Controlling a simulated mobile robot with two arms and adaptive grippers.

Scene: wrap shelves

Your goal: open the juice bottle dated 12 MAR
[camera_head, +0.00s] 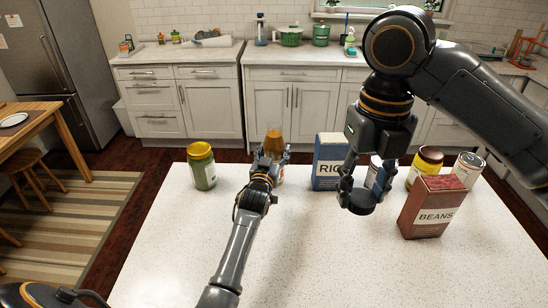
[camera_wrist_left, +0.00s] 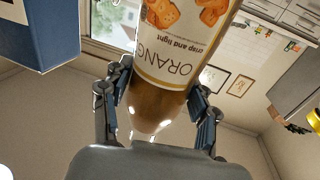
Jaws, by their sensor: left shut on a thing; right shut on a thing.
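An orange juice bottle (camera_head: 274,143) stands upright at the back part of the white counter. My left gripper (camera_head: 272,158) is shut around it. In the left wrist view the bottle (camera_wrist_left: 165,60) lies between both fingers (camera_wrist_left: 158,112), its "ORANG" label upside down and its tapering end toward the bottom. I see no date on it. My right gripper (camera_head: 361,192) is to the right of the bottle, above the counter, shut on a dark round disc (camera_head: 362,206) that looks like a lid. I cannot tell whether the bottle has a cap on.
A jar with a yellow lid (camera_head: 202,170) stands left of the bottle. A blue rice box (camera_head: 325,175) is to its right. Further right are a partly hidden can, a dark-lidded jar (camera_head: 424,166), a pale can (camera_head: 468,168) and a red beans box (camera_head: 432,208). The front counter is clear.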

